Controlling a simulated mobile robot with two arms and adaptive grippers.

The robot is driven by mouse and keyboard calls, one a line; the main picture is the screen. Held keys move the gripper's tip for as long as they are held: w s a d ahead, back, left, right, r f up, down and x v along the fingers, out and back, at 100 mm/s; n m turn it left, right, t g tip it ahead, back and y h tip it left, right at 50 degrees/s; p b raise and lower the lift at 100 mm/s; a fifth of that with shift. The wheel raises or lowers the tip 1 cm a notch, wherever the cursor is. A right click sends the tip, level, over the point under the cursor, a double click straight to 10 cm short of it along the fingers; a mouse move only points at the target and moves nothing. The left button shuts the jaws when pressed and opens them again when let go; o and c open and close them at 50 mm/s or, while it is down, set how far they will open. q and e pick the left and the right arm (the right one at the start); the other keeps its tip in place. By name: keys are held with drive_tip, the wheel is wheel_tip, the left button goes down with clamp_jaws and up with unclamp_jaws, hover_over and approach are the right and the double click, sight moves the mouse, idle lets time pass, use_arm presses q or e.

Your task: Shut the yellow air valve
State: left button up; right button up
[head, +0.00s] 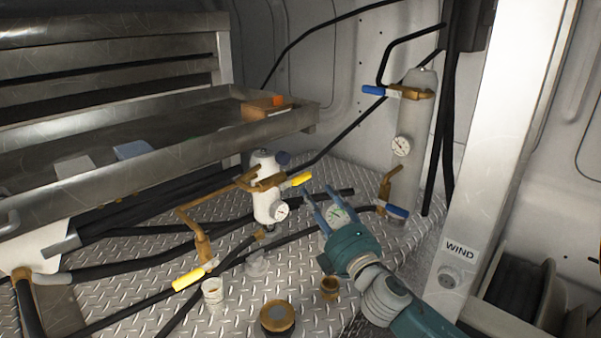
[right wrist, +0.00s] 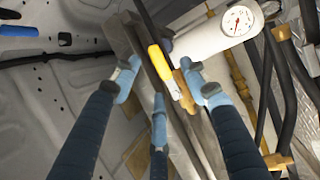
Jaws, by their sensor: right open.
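A yellow valve handle (head: 300,179) sticks out to the right from the brass fitting of a white cylinder (head: 265,202) in the head view. A second yellow handle (head: 188,279) sits lower left on a brass pipe. My right gripper (head: 322,202) is open and empty, just right of and below the upper handle. In the right wrist view, a yellow handle (right wrist: 160,62) shows in the gap between the spread blue fingers (right wrist: 158,82), with a brass fitting (right wrist: 181,92) beside it. I cannot tell whether any finger touches it. My left gripper is not in view.
A grey cylinder (head: 413,145) with blue handles (head: 374,90) stands to the right. A metal shelf (head: 190,155) overhangs at left. Black hoses cross the tread-plate floor (head: 245,310). A metal post (head: 490,150) rises right of my arm.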

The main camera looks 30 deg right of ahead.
sight(304, 179)
drive_tip(key=w, duration=0.2)
drive_tip(key=w+r, duration=0.1)
drive_tip(key=w, duration=0.2)
drive_tip(key=w+r, duration=0.1)
drive_tip(key=w, duration=0.1)
drive_tip(key=shift+w+r+p, duration=0.1)
drive_tip(key=shift+w+p, duration=0.2)
drive_tip(key=shift+p, duration=0.05)
drive_tip(key=shift+w+r, duration=0.1)
drive_tip(key=shift+w, duration=0.3)
drive_tip(key=shift+w+r, duration=0.15)
drive_tip(key=shift+w, duration=0.1)
drive_tip(key=c, duration=0.8)
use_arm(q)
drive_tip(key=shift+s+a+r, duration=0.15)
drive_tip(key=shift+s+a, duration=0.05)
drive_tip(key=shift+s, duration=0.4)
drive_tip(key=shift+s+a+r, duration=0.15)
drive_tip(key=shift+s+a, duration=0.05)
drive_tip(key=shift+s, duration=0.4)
use_arm(e)
clamp_jaws()
